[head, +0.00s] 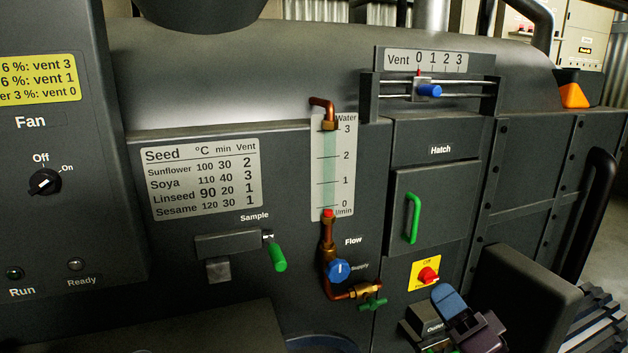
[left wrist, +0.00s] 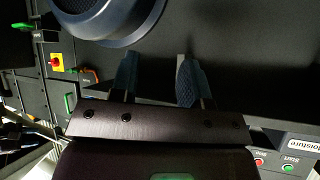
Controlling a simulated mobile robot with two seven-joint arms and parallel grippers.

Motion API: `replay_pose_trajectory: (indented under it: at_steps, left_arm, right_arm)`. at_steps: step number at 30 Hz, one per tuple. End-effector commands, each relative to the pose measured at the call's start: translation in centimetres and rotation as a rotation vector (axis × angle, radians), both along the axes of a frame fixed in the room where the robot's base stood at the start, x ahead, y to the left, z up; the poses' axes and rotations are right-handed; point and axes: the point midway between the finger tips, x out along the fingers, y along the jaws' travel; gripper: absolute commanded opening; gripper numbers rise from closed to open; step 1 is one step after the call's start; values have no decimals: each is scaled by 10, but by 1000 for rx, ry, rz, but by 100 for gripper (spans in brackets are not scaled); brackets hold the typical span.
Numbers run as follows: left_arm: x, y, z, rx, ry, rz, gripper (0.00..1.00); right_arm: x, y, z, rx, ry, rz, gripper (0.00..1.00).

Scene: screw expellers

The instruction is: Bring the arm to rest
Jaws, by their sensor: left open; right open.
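My right gripper (head: 458,318) is at the bottom right of the head view, in front of the machine's lower panel. One blue finger pad shows clearly, and nothing is seen between its fingers. It is below and right of the red and yellow switch (head: 428,275). My left gripper (left wrist: 157,80) shows in the left wrist view with its two blue-padded fingers spread apart and empty. A dark surface lies beyond its fingers, and a round dark blue-grey part (left wrist: 108,15) is close to them at the upper left. The left gripper is not clearly seen in the head view.
The machine front carries a fan knob (head: 45,182), a green sample handle (head: 277,257), a blue supply knob (head: 339,270), a green valve handle (head: 371,303), a hatch with green handle (head: 412,218) and a vent slider (head: 429,91). A dark block (head: 525,300) stands right of my right gripper.

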Motion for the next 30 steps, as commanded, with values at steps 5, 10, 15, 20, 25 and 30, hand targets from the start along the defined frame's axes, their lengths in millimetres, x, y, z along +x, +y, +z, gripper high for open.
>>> replay_pose_trajectory:
  at_steps: [5, 10, 15, 20, 25, 30]
  left_arm:
    - [6, -1, 10, 23, -32, -18, 43]
    - [9, -2, 5, 46, -42, -40, 43]
    - [11, -4, -7, 66, -41, -63, 43]
    - [11, -6, -22, 74, -25, -79, 43]
    - [9, -8, -38, 75, -3, -89, 43]
    - [5, -9, -56, 72, 29, -95, 43]
  right_arm:
    - [-11, 20, -17, -390, -95, -115, 42]
    - [-39, 24, -96, -798, -80, -238, 42]
    - [-86, 8, -189, -1155, 39, -307, 42]
    - [-144, -14, -262, -1378, 216, -311, 42]
    - [-202, -34, -312, -1452, 406, -291, 42]
    - [-254, -45, -348, -1458, 571, -252, 42]
